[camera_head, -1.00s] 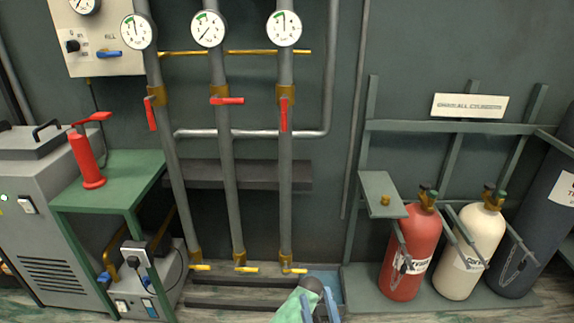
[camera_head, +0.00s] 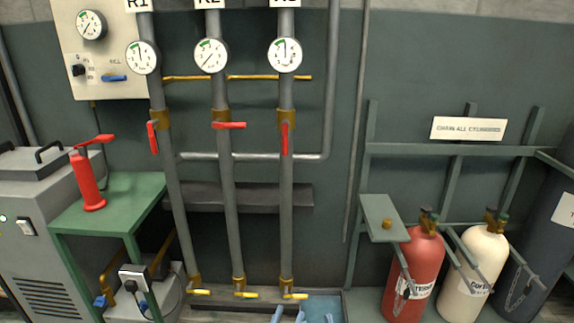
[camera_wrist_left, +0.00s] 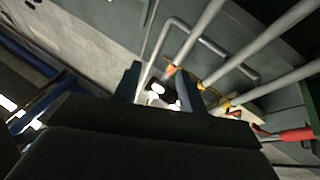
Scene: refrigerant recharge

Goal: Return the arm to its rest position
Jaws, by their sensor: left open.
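Pale, bright shapes show beyond the gap, too small to identify. I see nothing held between the fingers. The rest of the left arm is hidden below the head view. My right gripper is not in view.
Three grey pipes with gauges and red-handled valves (camera_head: 229,125) run down the wall. A green bench (camera_head: 130,190) with a red pump (camera_head: 87,180) stands at left. A red cylinder (camera_head: 414,275) and a cream cylinder (camera_head: 470,275) stand in a rack at right.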

